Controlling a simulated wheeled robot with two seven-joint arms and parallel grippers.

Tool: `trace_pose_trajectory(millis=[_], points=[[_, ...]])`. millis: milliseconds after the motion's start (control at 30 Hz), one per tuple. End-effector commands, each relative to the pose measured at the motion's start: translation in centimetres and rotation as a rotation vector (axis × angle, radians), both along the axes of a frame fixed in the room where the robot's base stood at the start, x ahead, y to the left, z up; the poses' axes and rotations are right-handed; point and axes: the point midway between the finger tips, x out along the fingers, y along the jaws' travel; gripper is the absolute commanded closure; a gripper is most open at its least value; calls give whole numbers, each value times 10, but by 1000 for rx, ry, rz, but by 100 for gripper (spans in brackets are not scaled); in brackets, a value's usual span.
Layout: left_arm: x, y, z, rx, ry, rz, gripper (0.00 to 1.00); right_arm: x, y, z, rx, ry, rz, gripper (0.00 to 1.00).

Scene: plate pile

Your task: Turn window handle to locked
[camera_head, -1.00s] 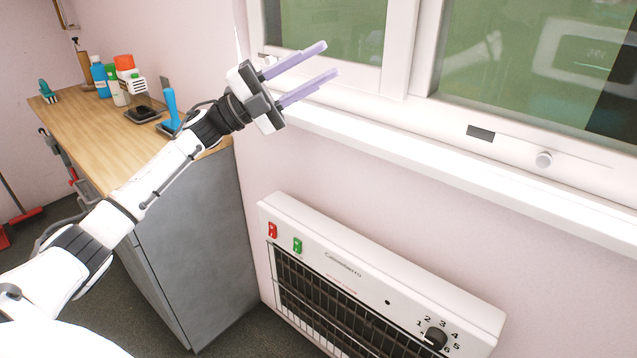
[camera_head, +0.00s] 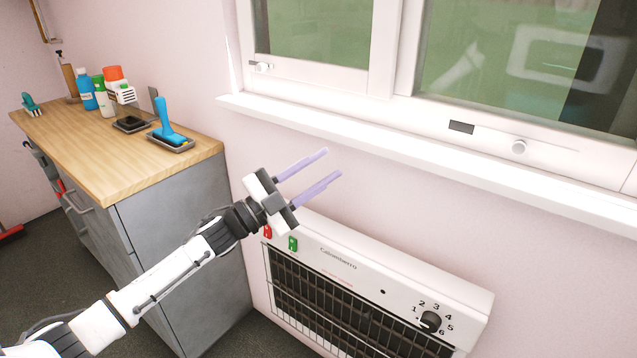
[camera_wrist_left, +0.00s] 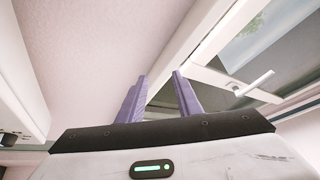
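A white lever-like window handle (camera_wrist_left: 255,84) shows on the window frame at the right of the left wrist view, sticking out at a slant. I cannot tell which knob matches the lever. My left gripper (camera_head: 333,162) is open and empty, below the sill and clear of both knobs. My right gripper is out of view.
The white window sill (camera_head: 400,143) juts out above my left gripper. A wall heater (camera_head: 375,270) with a numbered dial is below and behind it. A wooden-topped cabinet (camera_head: 90,165) with bottles and brushes stands at the left.

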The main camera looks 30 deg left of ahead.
Motion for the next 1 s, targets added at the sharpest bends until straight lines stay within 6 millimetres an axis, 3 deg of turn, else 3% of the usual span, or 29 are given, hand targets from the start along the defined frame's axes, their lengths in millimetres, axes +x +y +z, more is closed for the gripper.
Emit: trace_pose_trajectory(millis=[200,533,667,700,767,867,900,1000], points=[[-2,-5,-18,-30,42,11,68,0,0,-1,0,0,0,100],[-3,-6,-20,-34,48,13,68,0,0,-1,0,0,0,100],[-6,-11,-35,-57,84,20,90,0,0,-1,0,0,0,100],[-9,-15,-50,-83,120,29,97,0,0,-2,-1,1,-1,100],[-20,-26,-85,-138,207,51,100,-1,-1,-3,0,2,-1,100],[-54,-51,-163,-269,423,113,100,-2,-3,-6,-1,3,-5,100],[-74,-63,-197,-327,525,145,100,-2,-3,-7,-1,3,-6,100],[-135,-94,-272,-462,784,228,100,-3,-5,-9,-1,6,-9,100]])
